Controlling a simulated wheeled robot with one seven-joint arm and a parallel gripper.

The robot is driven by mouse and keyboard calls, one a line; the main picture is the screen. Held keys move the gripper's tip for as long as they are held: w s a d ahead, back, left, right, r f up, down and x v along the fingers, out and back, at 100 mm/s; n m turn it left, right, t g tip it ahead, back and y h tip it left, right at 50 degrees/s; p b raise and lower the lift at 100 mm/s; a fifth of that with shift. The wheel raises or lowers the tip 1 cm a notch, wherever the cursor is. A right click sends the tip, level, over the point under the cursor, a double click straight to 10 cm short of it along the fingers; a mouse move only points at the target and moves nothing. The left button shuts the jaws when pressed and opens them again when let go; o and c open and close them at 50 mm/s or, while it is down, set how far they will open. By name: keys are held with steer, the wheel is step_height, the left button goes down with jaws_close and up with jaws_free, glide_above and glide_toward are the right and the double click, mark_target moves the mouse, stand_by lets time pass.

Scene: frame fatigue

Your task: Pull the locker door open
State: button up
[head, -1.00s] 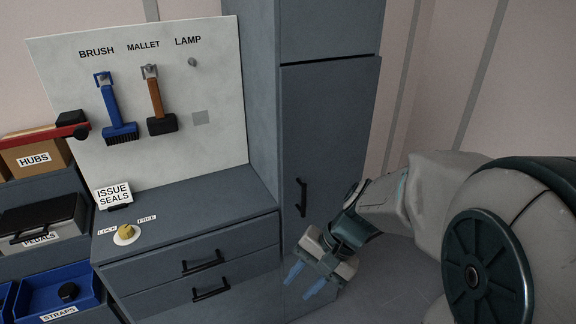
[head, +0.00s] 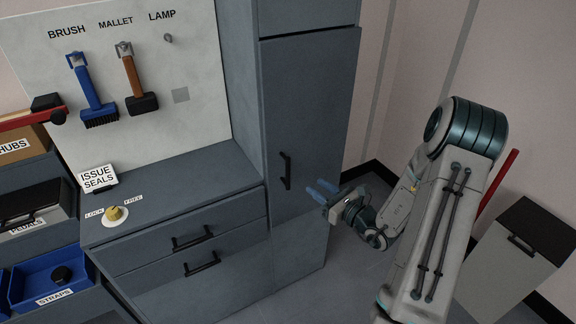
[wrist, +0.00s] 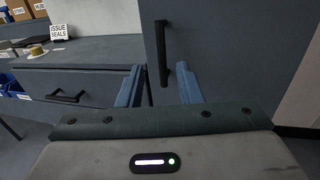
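The locker door (head: 311,110) is a tall grey-blue panel to the right of the pegboard, and it looks closed. Its black vertical handle (head: 286,171) is on the door's left side. My gripper (head: 322,190) is just right of the handle, with its blue fingers pointing toward the door. In the wrist view the two blue fingers (wrist: 158,86) are spread apart with nothing between them.
A drawer cabinet (head: 190,225) with black handles stands left of the locker. A yellow knob (head: 115,213) sits on its top. A grey bin (head: 515,255) is at the right by the wall. The floor before the locker is clear.

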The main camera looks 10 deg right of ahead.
mark_target(289, 168)
steer(key=p+x, duration=0.3)
steer(key=x, duration=1)
steer(key=shift+w+a, duration=0.2)
steer(key=shift+w, duration=0.1)
jaws_close()
